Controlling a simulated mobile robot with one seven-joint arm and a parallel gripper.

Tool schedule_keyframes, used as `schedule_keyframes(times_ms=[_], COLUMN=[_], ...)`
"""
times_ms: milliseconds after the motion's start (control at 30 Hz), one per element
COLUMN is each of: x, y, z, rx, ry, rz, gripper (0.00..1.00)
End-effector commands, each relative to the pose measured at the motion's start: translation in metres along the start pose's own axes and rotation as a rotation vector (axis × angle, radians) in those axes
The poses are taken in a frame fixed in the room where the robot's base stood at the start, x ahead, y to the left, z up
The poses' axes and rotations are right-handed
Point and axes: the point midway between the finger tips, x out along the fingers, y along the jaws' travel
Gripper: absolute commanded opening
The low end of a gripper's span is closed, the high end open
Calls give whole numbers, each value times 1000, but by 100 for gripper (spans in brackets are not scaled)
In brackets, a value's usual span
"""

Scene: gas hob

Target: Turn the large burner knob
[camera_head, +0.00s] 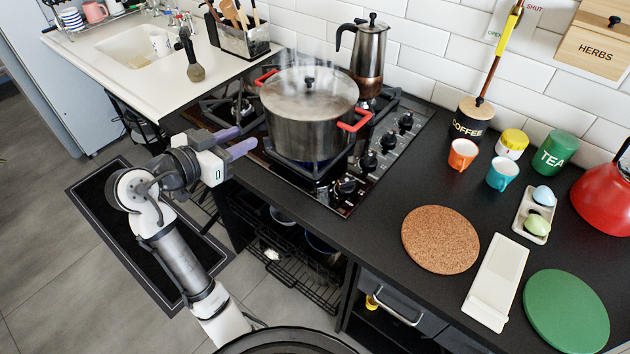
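The gas hob (398,153) is set in the black counter, with a column of black knobs along its right side. The nearest knob (347,186) is at the front right corner. Behind it are a second knob (369,162), a third knob (389,140) and a far knob (406,121). I cannot tell which one belongs to the large burner. A steaming steel pot (308,115) with red handles stands on the hob, with a bluish glow beneath. My gripper (248,137) is open and empty, its two purple fingers left of the pot, apart from the knobs.
A moka pot (369,55) stands at the back of the hob. Right of the knobs are an orange cup (463,154), a teal cup (502,173) and a cork mat (440,239). The counter between hob and cork mat is clear. The pot stands between my gripper and the knobs.

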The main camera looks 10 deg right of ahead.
Motion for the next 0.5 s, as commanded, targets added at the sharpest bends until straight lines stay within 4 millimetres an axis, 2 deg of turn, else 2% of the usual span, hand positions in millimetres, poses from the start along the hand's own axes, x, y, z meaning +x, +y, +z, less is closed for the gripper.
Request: schedule_keyframes(times_ms=[33, 100, 200, 300, 500], x=[12, 20, 22, 22, 28], y=[23, 52, 79, 92, 99], z=[16, 32, 48, 55, 57], rx=[19, 54, 96, 119, 127], ry=[-42, -87, -125, -140, -144], rz=[125, 279, 430, 507, 528], gripper=[34, 34, 34, 34, 34])
